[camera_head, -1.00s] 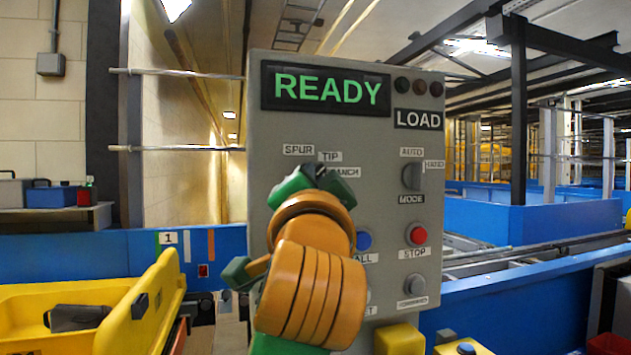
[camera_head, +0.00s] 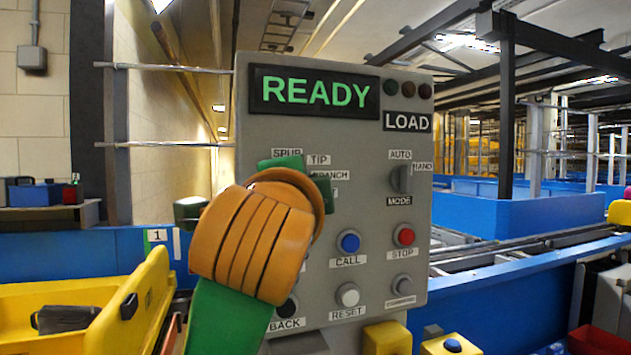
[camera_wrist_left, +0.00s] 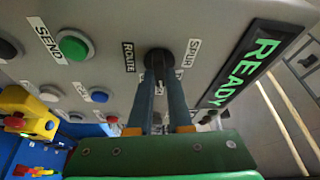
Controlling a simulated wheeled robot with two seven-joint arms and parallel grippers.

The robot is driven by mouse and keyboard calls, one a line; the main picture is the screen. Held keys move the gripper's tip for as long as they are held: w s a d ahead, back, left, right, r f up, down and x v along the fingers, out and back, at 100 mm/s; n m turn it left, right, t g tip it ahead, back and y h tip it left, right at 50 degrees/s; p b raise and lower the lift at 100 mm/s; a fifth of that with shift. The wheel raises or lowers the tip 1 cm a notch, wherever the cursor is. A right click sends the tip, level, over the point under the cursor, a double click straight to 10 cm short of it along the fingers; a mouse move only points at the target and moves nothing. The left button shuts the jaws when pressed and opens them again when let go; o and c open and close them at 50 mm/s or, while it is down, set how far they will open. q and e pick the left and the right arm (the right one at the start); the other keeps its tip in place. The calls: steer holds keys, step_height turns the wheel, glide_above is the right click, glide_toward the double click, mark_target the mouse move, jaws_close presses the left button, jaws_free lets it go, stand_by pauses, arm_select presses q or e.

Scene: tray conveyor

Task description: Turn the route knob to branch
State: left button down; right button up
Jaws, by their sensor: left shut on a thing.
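The route knob (camera_wrist_left: 157,60) is a dark knob on the grey control panel (camera_head: 345,135). In the left wrist view it lies between the labels ROUTE and SPUR. My left gripper (camera_wrist_left: 158,80) is shut on it, one finger on each side. In the head view my left gripper (camera_head: 298,180) and orange wrist cover the knob, so its pointer cannot be read. The SPUR, TIP and BRANCH (camera_head: 331,174) labels show just above and beside the gripper. The green display (camera_head: 315,91) reads READY. My right gripper is not in view.
The mode knob (camera_head: 401,179), blue CALL button (camera_head: 348,242), red STOP button (camera_head: 403,235) and white RESET button (camera_head: 347,294) are right of my wrist. A yellow tray (camera_head: 140,300) stands at left. Blue conveyor walls (camera_head: 540,225) run at right.

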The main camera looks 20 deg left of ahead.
arm_select(q)
steer(key=shift+r, duration=0.15)
steer(key=c, duration=1)
jaws_free()
steer(key=shift+o, duration=0.8)
steer(key=shift+w+a, duration=0.1)
steer(key=shift+a, duration=0.05)
steer(key=b+v, duration=0.6)
steer(key=v, duration=0.1)
